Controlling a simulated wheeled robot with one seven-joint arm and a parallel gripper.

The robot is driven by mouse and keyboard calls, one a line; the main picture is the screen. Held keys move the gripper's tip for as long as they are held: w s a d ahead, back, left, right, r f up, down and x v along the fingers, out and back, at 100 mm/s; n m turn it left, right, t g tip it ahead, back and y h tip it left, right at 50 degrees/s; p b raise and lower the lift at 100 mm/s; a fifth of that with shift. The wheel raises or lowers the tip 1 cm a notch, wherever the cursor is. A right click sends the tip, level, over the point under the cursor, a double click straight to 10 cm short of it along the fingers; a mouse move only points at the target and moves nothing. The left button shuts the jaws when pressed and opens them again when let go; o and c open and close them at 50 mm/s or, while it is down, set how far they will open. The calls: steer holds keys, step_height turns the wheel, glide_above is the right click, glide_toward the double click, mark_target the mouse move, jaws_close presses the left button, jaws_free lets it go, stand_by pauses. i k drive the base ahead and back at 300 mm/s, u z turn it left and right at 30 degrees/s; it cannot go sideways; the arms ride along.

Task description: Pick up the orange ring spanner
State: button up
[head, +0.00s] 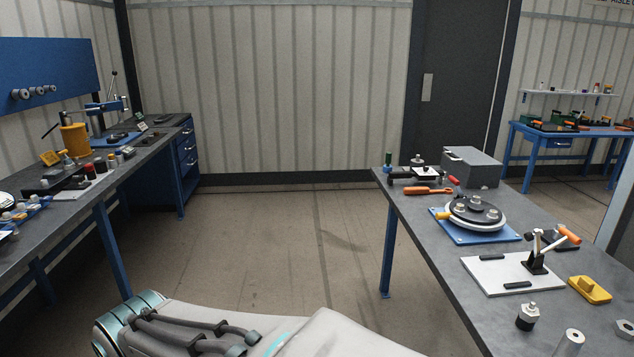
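An orange long-handled tool (428,190) lies flat near the left edge of the right-hand workbench (440,238), towards its far end. It looks like the orange ring spanner, but it is too small to make out a ring clearly. It lies in front of a small dark fixture and a grey box, and nothing visible holds it. My gripper is not in view. Part of my own arm shows at the bottom of the head view, well apart from the tool.
A grey box (471,167) stands behind the tool. A round flanged part on a blue plate (468,239) and a toggle clamp on a white plate (482,273) stand nearer. A cluttered bench (110,202) runs along the left. The floor between the benches is clear.

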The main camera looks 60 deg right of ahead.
mark_target(407, 190)
steer(key=i, duration=0.2)
steer(key=z, duration=2)
steer(key=i, duration=3.4)
steer(key=z, duration=1.55)
